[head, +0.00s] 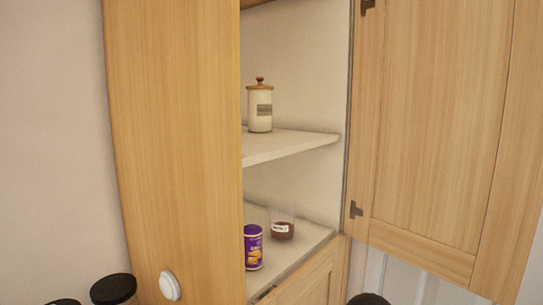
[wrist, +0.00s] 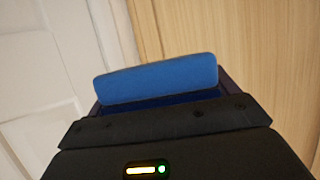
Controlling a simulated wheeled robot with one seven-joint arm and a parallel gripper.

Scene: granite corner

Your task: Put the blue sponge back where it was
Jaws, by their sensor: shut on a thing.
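The blue sponge (wrist: 158,78) shows in the wrist view, held across the tip of my gripper (wrist: 160,100). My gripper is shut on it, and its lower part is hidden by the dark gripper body. Behind it are a white panelled surface on the left and light wood on the right. Neither the sponge nor the gripper's fingers can be made out in the head view.
A wooden cupboard stands open, its right door (head: 435,120) swung wide. Its upper shelf (head: 290,145) holds a lidded jar (head: 260,110). The lower shelf (head: 315,236) holds a purple can (head: 253,248) and a glass jar (head: 283,226). A round white knob (head: 170,285) is on the left door.

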